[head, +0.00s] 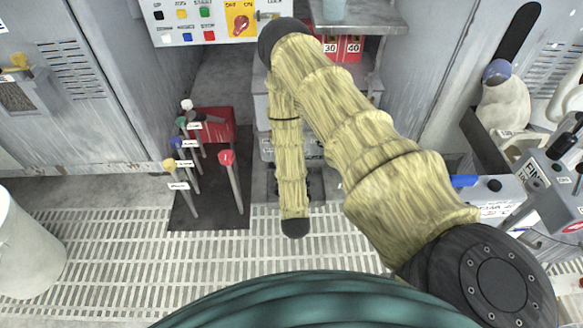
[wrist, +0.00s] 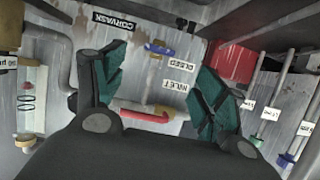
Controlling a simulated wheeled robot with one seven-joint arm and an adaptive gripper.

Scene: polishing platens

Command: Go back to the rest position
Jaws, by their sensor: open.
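My gripper (wrist: 160,62) shows in the wrist view with its two green fingers spread apart and nothing between them. Beyond the fingers are a red-handled pipe fitting (wrist: 142,112) and a small blue-handled valve (wrist: 160,48), beside labels reading BLEED and INLET upside down. I cannot tell how near the fingers are to them; no grip on either shows. In the head view my arm, in a yellowish sleeve, reaches up and folds back down to a dark end over the floor grating. My gripper's fingers cannot be made out there.
A stand of several levers with coloured knobs (head: 228,158) is left of my arm. A control panel (head: 205,22) is above, with red boxes (head: 343,48) marked 30 and 40 on a shelf unit. A white bin (head: 25,245) stands at left. Bare floor grating (head: 130,255) lies between.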

